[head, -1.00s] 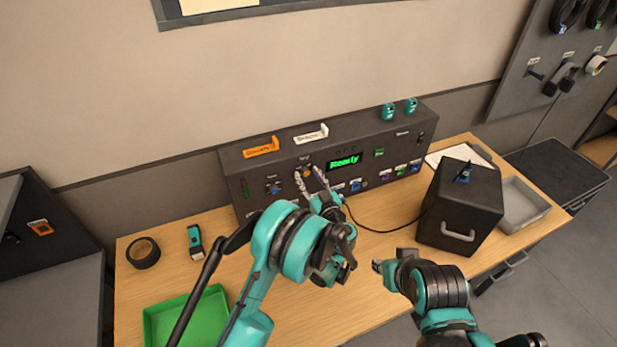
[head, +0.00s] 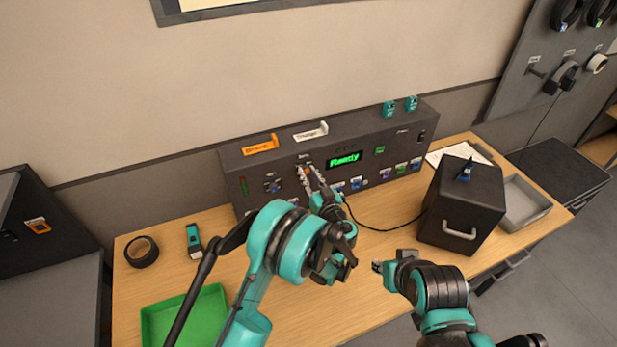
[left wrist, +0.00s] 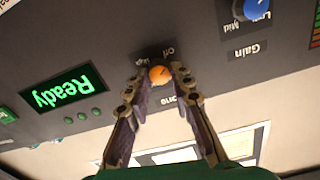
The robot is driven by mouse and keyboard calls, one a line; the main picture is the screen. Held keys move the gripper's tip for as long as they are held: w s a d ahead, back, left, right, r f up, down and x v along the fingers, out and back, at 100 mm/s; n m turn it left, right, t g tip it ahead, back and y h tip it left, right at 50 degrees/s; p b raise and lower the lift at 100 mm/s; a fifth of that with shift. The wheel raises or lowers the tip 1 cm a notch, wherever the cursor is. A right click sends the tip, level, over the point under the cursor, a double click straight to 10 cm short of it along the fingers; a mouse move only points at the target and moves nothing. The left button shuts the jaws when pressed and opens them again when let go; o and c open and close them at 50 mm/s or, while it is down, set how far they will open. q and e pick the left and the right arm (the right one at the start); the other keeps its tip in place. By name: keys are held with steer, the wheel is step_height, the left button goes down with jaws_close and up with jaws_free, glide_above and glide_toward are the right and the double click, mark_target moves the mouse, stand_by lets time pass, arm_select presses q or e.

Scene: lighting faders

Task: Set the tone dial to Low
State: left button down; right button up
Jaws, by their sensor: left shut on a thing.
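The tone dial is a small orange knob (left wrist: 159,75) on the front of the dark console. In the left wrist view, which shows the panel upside down, its label is partly hidden by a finger. My left gripper (left wrist: 158,72) has a fingertip on each side of the knob and is shut on it. In the head view the left gripper (head: 309,171) reaches the panel left of the green "Ready" display, and its fingers cover much of the dial. The dial's setting is not readable. My right gripper (head: 384,268) hangs over the front of the table, away from the console; its fingers are unclear.
The console (head: 235,160) carries a blue Gain knob (left wrist: 257,9) beside the dial and a "Ready" display (head: 344,160). A black box (head: 470,205) stands on the right. A green tray (head: 190,312) and a tape roll (head: 142,252) are at left.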

arm_select(q)
steer(key=m+b, duration=0.2)
steer(key=m, duration=0.1)
steer(key=shift+f+m+b, duration=0.15)
steer(key=shift+m+b, duration=0.15)
steer(key=m+b, duration=0.2)
steer(key=m, duration=0.2)
steer(key=shift+d+m+b, duration=0.1)
steer(key=shift+m+b, duration=0.2)
steer(key=shift+b, duration=0.05)
steer(key=m+b, duration=0.2)
steer(key=m, duration=0.2)
steer(key=shift+m+b, duration=0.6)
steer(key=shift+m, duration=1.4)
steer(key=c, duration=1.3)
jaws_free()
steer(key=shift+w, duration=0.1)
